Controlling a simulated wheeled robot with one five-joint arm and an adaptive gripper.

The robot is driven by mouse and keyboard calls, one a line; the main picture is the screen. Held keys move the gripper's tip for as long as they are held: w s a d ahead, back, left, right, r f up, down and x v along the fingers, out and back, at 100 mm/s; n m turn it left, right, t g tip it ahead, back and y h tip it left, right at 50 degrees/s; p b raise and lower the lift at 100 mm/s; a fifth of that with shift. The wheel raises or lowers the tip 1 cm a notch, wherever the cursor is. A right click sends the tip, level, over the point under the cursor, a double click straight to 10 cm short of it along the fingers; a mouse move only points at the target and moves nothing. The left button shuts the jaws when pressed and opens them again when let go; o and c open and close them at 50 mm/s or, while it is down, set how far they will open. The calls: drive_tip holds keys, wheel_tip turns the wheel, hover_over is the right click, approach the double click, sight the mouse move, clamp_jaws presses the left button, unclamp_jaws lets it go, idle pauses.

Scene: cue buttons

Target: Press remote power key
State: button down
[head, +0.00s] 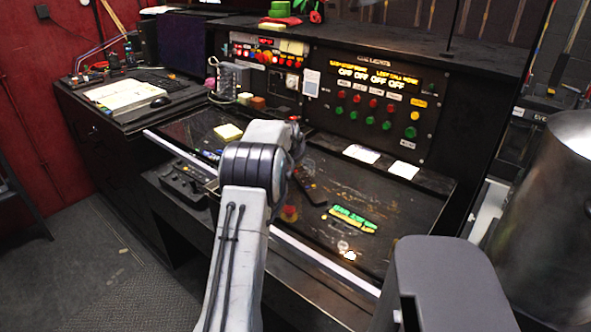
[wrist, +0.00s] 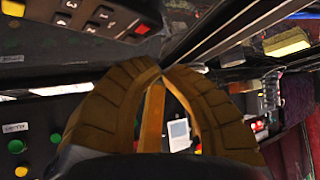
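The remote (head: 309,186) is a dark slim handset lying on the black desk just right of my arm in the head view. In the wrist view, a dark keypad (wrist: 105,16) at the top left shows numbered keys and a red key (wrist: 143,29) near its edge; it appears to be the remote. My gripper (wrist: 162,68) has two ribbed brown fingers with their tips together and nothing between them. The tips are beside the keypad, to the right of and below the red key in the picture; I cannot tell the distance. In the head view my arm hides most of the gripper.
A control panel (head: 372,103) with several red and green buttons stands behind the desk. A green and yellow object (head: 352,218) lies right of the remote, and a red round knob (head: 289,213) is near the front edge. A metal cylinder (head: 545,215) stands far right.

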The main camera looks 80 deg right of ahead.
sight(294, 170)
drive_tip(key=shift+r+p, duration=1.1)
drive_tip(key=shift+r, duration=0.8)
